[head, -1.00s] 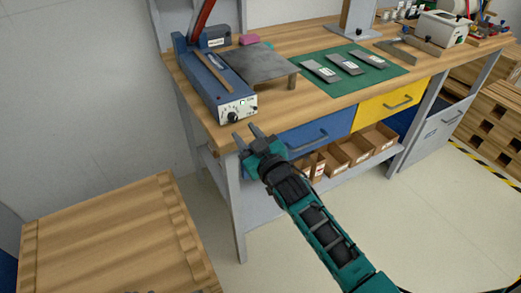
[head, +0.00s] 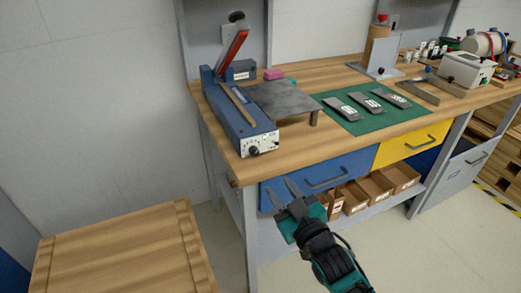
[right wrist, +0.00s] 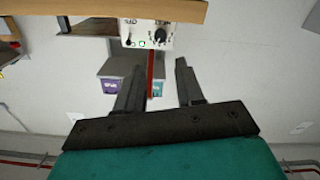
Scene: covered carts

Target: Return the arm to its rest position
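My right gripper (head: 281,194) is in front of the workbench's blue drawer, below the front edge of the bench top. Its two fingers are apart with nothing between them. The fingers also show apart and empty in the right wrist view (right wrist: 158,85). The teal arm comes in from the lower right. My left gripper is not in either view.
The wooden workbench (head: 310,75) carries a blue machine (head: 238,115) with a red lever and a green mat (head: 350,122) with metal plates. Cardboard boxes (head: 375,188) sit on its lower shelf. A wooden-topped cart (head: 115,250) stands at lower left. Floor is clear at lower right.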

